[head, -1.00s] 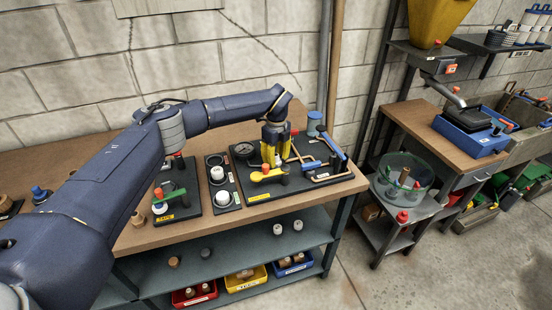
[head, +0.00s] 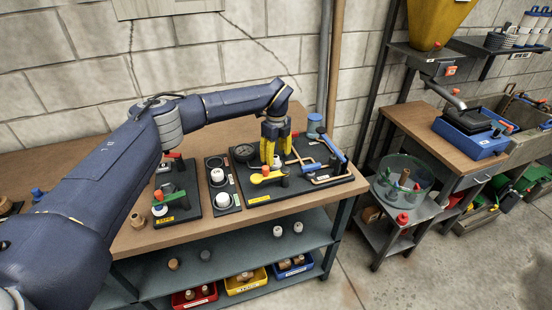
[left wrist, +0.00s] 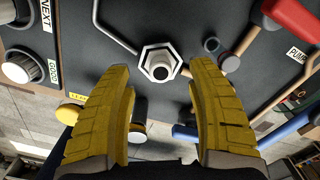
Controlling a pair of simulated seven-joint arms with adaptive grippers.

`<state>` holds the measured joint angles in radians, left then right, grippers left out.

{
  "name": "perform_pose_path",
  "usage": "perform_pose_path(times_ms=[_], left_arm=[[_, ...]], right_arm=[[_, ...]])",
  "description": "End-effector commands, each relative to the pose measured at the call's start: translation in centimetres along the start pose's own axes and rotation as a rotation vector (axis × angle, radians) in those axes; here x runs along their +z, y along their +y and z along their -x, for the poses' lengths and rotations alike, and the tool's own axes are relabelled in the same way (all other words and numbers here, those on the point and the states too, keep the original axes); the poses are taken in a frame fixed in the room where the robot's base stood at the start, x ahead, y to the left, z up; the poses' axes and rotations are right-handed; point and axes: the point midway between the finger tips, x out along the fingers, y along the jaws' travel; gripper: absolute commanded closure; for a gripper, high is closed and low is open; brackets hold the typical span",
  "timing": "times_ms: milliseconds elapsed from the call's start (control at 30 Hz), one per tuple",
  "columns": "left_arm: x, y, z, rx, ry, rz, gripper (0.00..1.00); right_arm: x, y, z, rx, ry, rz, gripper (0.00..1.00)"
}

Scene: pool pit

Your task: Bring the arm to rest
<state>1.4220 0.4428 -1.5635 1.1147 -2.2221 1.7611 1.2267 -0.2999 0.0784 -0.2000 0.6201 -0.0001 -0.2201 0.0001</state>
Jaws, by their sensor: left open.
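My left gripper (head: 275,146) has yellow fingers and hangs pointing down over the dark panel (head: 319,186) on the bench. In the left wrist view its two fingers (left wrist: 163,82) are spread with nothing between them. A pale hexagonal fitting with a dark centre (left wrist: 159,64) lies on the panel just beyond the fingertips, apart from them. In the head view a small white piece (head: 278,162) shows below the fingers, close to a yellow handle (head: 268,177). My left arm reaches in from the left over the bench. My right gripper is in neither view.
The wooden bench (head: 140,240) carries a gauge (head: 243,152), white knobs (head: 217,175), a green-handled valve (head: 168,200) and a blue lever (head: 333,146). A blue container (head: 314,122) stands behind the panel. A glass bowl (head: 402,184) stands on a lower stand at right.

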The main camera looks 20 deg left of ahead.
Motion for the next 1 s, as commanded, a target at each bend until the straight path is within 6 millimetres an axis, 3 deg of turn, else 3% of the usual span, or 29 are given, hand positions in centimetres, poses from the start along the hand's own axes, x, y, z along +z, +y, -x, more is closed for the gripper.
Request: perform_pose_path(times_ms=[1000], left_arm=[[0.0, 0.0, 5.4, 0.001, 0.000, 0.000, 0.43]], right_arm=[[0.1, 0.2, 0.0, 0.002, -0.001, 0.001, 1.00]])
